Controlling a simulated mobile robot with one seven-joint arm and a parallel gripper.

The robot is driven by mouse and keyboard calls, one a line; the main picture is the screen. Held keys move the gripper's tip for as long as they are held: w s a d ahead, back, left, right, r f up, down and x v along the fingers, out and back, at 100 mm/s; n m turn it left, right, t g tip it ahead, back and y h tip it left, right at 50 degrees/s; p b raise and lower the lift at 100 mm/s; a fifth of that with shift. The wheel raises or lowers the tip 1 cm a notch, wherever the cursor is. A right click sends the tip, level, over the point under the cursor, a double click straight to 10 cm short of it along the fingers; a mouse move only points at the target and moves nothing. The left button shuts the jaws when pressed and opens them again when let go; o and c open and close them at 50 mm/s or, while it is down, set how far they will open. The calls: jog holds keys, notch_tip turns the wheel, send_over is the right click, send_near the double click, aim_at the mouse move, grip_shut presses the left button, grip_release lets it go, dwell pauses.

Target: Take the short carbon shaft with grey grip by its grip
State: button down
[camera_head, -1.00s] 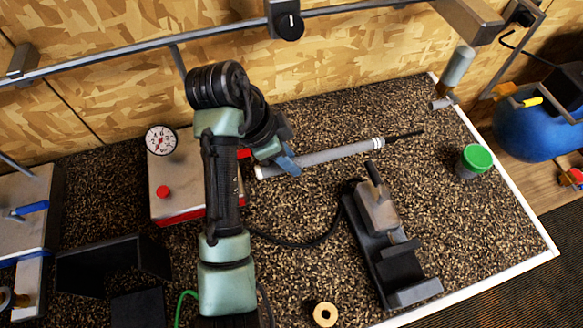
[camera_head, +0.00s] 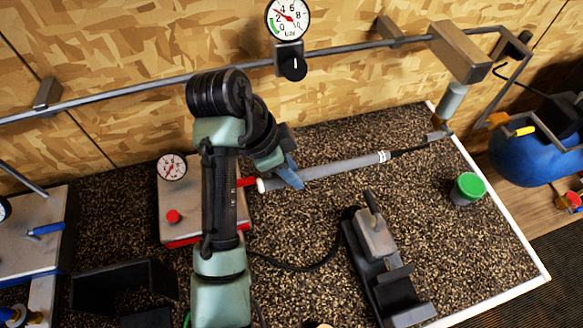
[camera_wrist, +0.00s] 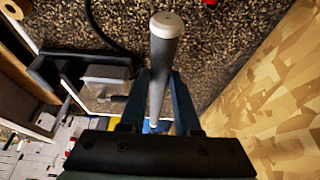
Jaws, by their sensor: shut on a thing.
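The carbon shaft's grey grip (camera_head: 335,169) has a white butt end at left and pale rings at right. Its thin black shaft (camera_head: 408,150) runs on right toward the bench's back right corner. My gripper (camera_head: 287,172) has its blue fingers shut on the grip close to the butt end. In the wrist view the grip (camera_wrist: 158,75) passes between the two blue fingers of my gripper (camera_wrist: 158,100), its white cap toward the camera's top edge. The shaft's far tip lies near the grey upright fitting, and I cannot tell whether they touch.
A clamp vise (camera_head: 375,240) stands on the speckled bench in front of the grip. A green-lidded jar (camera_head: 467,188) is at right. A metal box with red button (camera_head: 200,210) and gauge (camera_head: 172,167) is at left. A rail (camera_head: 350,48) runs along the back wall.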

jog(key=shift+r+p, duration=3.65)
jog(key=shift+r, duration=0.3)
jog(key=shift+f, duration=0.1)
